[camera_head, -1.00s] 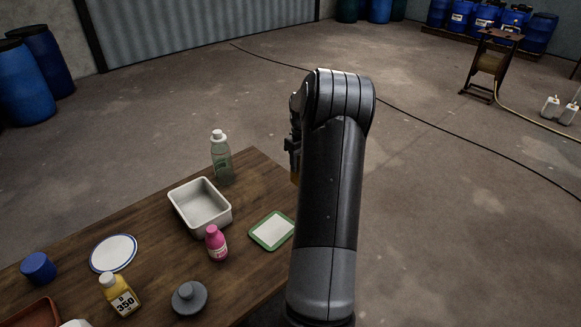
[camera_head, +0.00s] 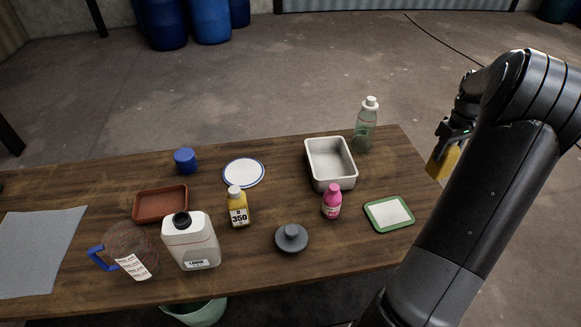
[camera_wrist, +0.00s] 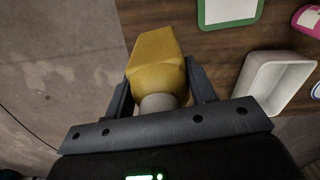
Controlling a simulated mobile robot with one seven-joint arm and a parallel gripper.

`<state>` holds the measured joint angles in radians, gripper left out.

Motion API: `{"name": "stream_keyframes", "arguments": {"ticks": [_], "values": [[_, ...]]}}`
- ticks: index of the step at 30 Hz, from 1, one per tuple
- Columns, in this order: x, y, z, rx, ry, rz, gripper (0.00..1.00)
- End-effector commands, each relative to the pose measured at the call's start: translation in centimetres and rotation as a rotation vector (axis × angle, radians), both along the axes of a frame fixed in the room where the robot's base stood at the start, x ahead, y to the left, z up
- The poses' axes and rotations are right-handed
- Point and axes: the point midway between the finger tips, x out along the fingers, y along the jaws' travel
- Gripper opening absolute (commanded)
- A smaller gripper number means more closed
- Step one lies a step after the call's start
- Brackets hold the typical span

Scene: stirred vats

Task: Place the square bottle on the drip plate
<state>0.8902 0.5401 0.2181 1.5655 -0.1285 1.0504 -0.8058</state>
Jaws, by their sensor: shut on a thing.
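My gripper (camera_head: 455,135) is shut on a yellow square bottle (camera_head: 442,162), held in the air off the table's right end. In the wrist view, the bottle (camera_wrist: 156,62) sits between the fingers (camera_wrist: 160,84), its pale cap toward the palm. Two plates lie flat and empty on the table: a round white plate with a blue rim (camera_head: 243,172) and a square white plate with a green rim (camera_head: 389,213). I cannot tell which is the drip plate. The green-rimmed one is nearer my gripper and also shows in the wrist view (camera_wrist: 228,10).
The wooden table (camera_head: 330,262) also holds a white tub (camera_head: 331,180), a green bottle (camera_head: 365,128), a pink bottle (camera_head: 332,202), a yellow "350" bottle (camera_head: 237,208), a grey lid (camera_head: 291,239), a white jug (camera_head: 190,243), a brown tray (camera_head: 160,204) and a blue cap (camera_head: 185,160).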

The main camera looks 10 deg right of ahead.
Motion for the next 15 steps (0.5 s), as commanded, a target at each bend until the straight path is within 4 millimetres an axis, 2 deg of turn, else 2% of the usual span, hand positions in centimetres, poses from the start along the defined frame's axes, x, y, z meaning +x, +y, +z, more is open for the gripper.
{"name": "stream_keyframes", "arguments": {"ticks": [1,6,11,15], "values": [[2.0,2.3,0.1,-0.001,-0.001,0.073,0.17],[6.9,9.3,0.3,-0.001,-0.001,0.308,0.17],[10.6,16.6,0.4,-0.001,-0.001,0.529,0.17],[13.1,23.3,0.5,-0.001,-0.002,0.723,0.17]]}}
